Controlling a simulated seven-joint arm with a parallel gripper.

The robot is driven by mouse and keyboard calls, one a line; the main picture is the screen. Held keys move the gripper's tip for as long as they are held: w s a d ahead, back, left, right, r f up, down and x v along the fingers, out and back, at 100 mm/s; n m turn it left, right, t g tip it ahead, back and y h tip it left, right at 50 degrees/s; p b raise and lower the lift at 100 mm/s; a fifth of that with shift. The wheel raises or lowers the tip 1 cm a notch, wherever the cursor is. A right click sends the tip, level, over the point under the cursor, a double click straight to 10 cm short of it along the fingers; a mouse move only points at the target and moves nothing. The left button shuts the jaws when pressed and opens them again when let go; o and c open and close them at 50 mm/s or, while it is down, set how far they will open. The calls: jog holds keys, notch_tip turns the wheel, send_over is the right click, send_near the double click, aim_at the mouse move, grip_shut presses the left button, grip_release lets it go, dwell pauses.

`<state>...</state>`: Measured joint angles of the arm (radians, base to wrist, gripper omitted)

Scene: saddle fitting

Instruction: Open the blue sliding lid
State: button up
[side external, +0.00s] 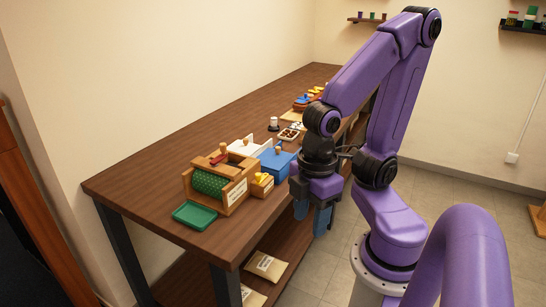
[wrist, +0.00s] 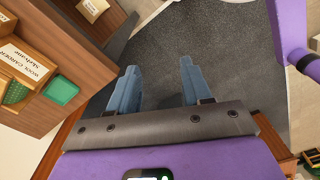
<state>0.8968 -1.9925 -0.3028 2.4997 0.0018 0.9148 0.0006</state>
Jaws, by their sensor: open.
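A blue box with a blue lid (side external: 283,159) stands on the brown wooden table, and a small wooden knob (side external: 278,150) sticks up from it. The lid looks shut; part of the box is hidden behind my arm. My gripper (side external: 314,217) hangs beside the table's front edge, to the right of the blue box and lower than it. Its two blue-grey fingers are apart and empty in the wrist view (wrist: 158,72), over the grey floor. The blue lid is not seen in the wrist view.
Left of the blue box stand a wooden wool carder box (side external: 212,185), a green tray (side external: 195,215), a small box with a yellow top (side external: 262,184) and a white box (side external: 246,146). Other coloured items (side external: 306,99) stand farther back. A lower shelf holds labelled packets (side external: 266,266).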

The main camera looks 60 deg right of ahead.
jog(key=w+r+m, duration=0.4)
jog(key=w+m, duration=0.2)
jog(key=w, duration=0.8)
jog(key=w+d+r+m, duration=0.2)
jog(key=w+d+m, duration=0.3)
jog(key=w+d, duration=0.5)
jog(key=m, duration=1.1)
send_over(273, 156)
jog(key=d, duration=0.2)
jog(key=f, duration=1.7)
jog(key=shift+s+d, duration=0.1)
jog(key=shift+s, duration=0.3)
jog(key=shift+d, duration=0.1)
grip_shut()
